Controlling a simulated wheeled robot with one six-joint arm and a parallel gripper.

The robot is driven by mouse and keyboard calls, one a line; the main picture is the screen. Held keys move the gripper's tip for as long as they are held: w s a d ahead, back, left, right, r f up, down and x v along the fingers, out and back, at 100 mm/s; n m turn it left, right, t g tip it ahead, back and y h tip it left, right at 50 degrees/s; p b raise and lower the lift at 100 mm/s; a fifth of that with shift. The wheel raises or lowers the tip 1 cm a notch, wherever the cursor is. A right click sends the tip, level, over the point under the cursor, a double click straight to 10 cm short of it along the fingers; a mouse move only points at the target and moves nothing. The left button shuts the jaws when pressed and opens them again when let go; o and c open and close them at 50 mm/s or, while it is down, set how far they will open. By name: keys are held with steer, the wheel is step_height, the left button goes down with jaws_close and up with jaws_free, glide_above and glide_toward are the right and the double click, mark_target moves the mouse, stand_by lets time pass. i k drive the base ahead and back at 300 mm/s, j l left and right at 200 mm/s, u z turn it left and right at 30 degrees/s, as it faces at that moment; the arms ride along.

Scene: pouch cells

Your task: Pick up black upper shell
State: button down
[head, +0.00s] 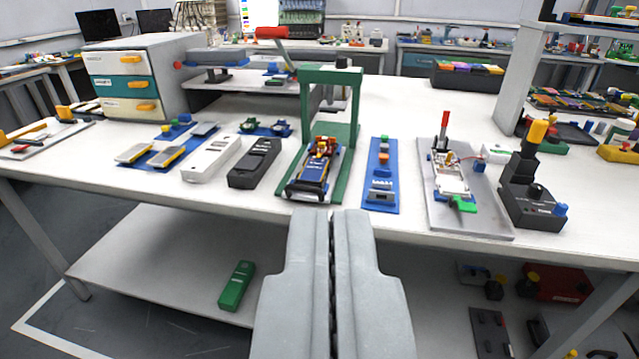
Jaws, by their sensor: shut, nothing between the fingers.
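A black elongated shell-like block (254,163) lies on the white table, left of the green press frame; it looks like the black upper shell, but I cannot be certain. A similar white shell (211,158) lies just to its left. My gripper (330,214) is shut and empty, pointing forward in front of the table's near edge. It is apart from the black shell, which is farther off and to the left. Nothing covers the black shell.
The green press frame (356,133) stands right of the shell. A blue mat with yellow-ended cells (165,153) lies to the left. A blue strip (381,195), a grey fixture plate (490,219) and a black device (531,200) stand to the right. The table (255,207) has a bare front strip.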

mark_target(254, 162)
steer(key=k+l+u, duration=0.15)
steer(key=i+j, duration=0.2)
steer(key=i, duration=0.15)
steer(key=i+j, duration=0.15)
steer(key=i, duration=0.2)
steer(key=i+j+u, duration=0.1)
steer(key=i, duration=0.25)
steer(key=j, duration=0.1)
